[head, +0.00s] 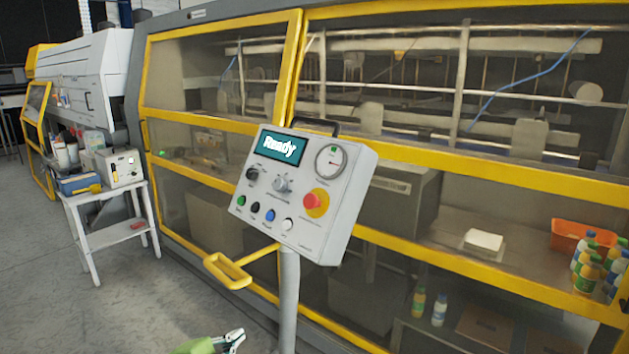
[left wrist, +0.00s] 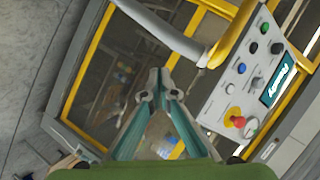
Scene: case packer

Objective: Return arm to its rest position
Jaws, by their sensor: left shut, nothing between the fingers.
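My left gripper (head: 236,337) shows at the bottom edge of the head view, low and left of the control panel's post. It is shut and empty. In the left wrist view its fingers (left wrist: 160,92) meet at the tips with nothing between them. The rest of the left arm is mostly out of the head view. The grey control panel (head: 262,208) stands apart from the gripper. Its screen (head: 282,148) reads "Ready". My right gripper is not in view.
A yellow handle (head: 228,272) sticks out left of the post (head: 289,300). Behind stands the case packer with yellow-framed doors (head: 296,60). A small white table (head: 100,198) with boxes stands at left. Bottles (head: 588,272) stand at far right. Floor (head: 130,310) at lower left is clear.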

